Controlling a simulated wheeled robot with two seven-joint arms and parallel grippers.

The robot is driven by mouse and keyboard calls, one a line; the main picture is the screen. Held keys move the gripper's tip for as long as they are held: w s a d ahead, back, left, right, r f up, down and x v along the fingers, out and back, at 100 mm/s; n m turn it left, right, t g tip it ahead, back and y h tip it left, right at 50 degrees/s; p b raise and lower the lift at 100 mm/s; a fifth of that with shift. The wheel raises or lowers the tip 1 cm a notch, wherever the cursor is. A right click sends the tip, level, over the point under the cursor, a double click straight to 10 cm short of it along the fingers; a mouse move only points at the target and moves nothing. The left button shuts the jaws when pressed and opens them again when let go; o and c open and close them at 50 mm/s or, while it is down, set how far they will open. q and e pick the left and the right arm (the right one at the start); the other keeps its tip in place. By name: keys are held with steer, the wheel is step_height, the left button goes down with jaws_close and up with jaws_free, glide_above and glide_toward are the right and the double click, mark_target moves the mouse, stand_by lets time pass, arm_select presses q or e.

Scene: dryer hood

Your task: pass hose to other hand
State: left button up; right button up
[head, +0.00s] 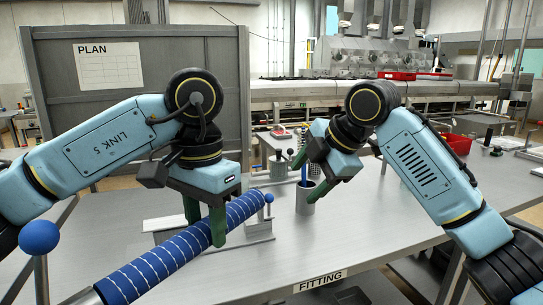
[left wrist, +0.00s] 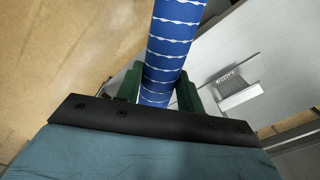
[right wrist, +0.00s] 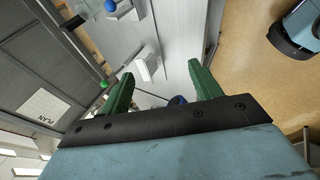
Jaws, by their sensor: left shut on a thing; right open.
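A blue hose with white wavy bands (head: 165,262) slants from the lower left up to the middle of the head view. My left gripper (head: 205,220) is shut on the hose near its upper right end, with green fingers on either side. The left wrist view also shows the hose (left wrist: 172,60) between the green fingers. My right gripper (head: 325,165) is open and empty, to the right of the hose and apart from it. In the right wrist view its green fingers (right wrist: 160,92) are spread wide. The hose is not clearly visible there.
A grey metal table (head: 290,255) marked FITTING lies below. A grey cup with a blue item (head: 306,196) stands by my right gripper. A metal bracket (head: 258,232) sits behind the hose. A blue ball on a post (head: 39,238) stands at left, and red bins (head: 455,143) at right.

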mark_target(245, 201)
steer(key=s+a+r+n+g, duration=0.1)
steer(key=s+a+r+n, duration=0.5)
steer(key=s+a+r, duration=0.3)
steer(key=x, duration=0.4)
steer(key=d+x, duration=0.1)
steer(key=x, duration=0.3)
steer(key=s+f+x, duration=0.1)
steer(key=x, duration=0.3)
steer(key=shift+d+f, duration=0.2)
steer(key=shift+f, duration=0.05)
steer(key=c, duration=1.3)
arm_select(q)
steer(key=o, duration=1.3)
arm_select(e)
steer(key=shift+c, duration=0.2)
arm_select(q)
steer(key=shift+o, duration=0.2)
steer(key=shift+r, duration=0.1)
